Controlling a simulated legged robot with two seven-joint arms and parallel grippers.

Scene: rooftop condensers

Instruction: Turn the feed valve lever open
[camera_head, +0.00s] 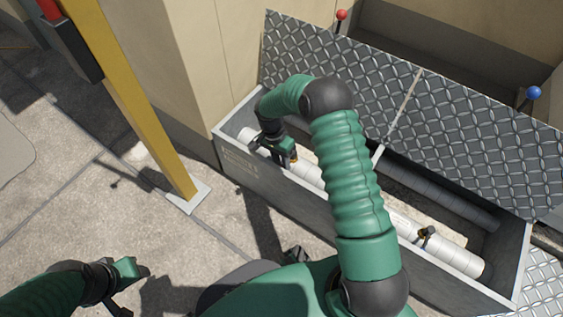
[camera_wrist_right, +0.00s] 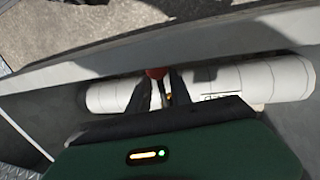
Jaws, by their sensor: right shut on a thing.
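My right gripper (camera_head: 283,158) reaches down into the grey trough at the left end of the white pipe (camera_head: 310,172). In the right wrist view its two dark fingers (camera_wrist_right: 163,92) are shut on the valve lever, of which a red end (camera_wrist_right: 156,73) shows at the fingertips. A small brass part shows between the fingers; the rest of the valve is hidden. The lever's angle to the pipe cannot be told. My left gripper (camera_head: 126,284) is low at the left over the paving, away from the trough; its opening is unclear.
A second small valve (camera_head: 425,236) sits on the pipe farther right. A tread-plate cover (camera_head: 440,125) leans open behind the trough (camera_head: 262,184), with red (camera_head: 341,15) and blue (camera_head: 534,92) knobs beyond. A yellow post (camera_head: 135,100) stands left; the paving before it is clear.

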